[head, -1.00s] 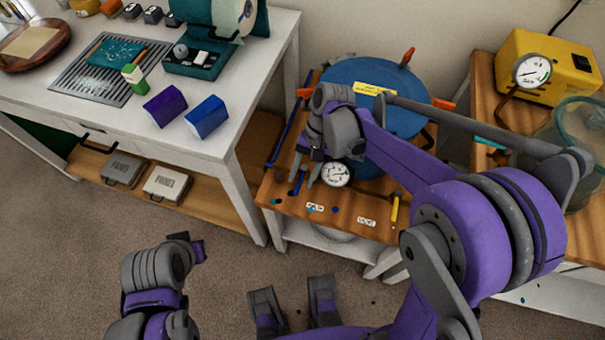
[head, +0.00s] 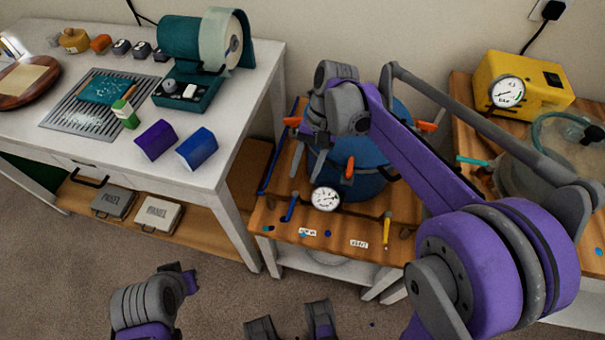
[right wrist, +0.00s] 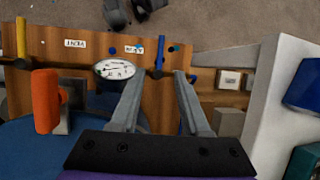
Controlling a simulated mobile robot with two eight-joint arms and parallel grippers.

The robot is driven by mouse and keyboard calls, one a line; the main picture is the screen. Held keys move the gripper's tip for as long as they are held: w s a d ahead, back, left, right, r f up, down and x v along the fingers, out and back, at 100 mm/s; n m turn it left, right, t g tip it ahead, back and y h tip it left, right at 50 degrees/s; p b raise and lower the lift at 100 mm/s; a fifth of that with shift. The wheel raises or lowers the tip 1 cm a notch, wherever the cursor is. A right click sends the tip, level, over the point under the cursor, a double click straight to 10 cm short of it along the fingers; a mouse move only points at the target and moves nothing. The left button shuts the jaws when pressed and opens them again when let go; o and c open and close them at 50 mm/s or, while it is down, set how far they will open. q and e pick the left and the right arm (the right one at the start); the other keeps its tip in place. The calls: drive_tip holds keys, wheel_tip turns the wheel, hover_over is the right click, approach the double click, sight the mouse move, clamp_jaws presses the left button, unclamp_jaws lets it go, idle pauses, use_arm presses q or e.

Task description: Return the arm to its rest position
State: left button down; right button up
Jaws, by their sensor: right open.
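My right arm reaches in from the lower right in the head view. Its gripper (head: 308,160) is open and empty, fingers pointing down above the wooden cart, beside the blue pot (head: 362,182). In the right wrist view the two grey fingers (right wrist: 158,85) stand apart with nothing between them. Behind them are a blue-handled valve (right wrist: 159,53) and a dial gauge (right wrist: 115,69). The forearm hides part of the pot. My left arm (head: 150,305) is low at the lower left; whether its gripper is open cannot be told.
Orange clamps (head: 427,127) stick out around the pot. A yellow-handled valve (head: 387,230) stands at the cart's front. A yellow pump (head: 520,82) is on the right table. The white bench (head: 235,105) stands left. Carpet in front is mostly clear.

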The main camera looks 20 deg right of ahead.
idle(0.4)
drive_tip(key=s+d+r+n+t+h+p, duration=0.2)
drive_tip(key=s+t+p, duration=0.2)
drive_tip(key=s, duration=0.2)
drive_tip(key=s+d+r+n+t+h+p, duration=0.1)
drive_tip(key=s+d+n+t+h+p, duration=0.1)
drive_tip(key=s, duration=0.5)
drive_tip(key=shift+s+d+r+n+t+p, duration=0.35)
drive_tip(key=shift+d+n+t+p, duration=0.25)
drive_tip(key=shift+t+p, duration=0.5)
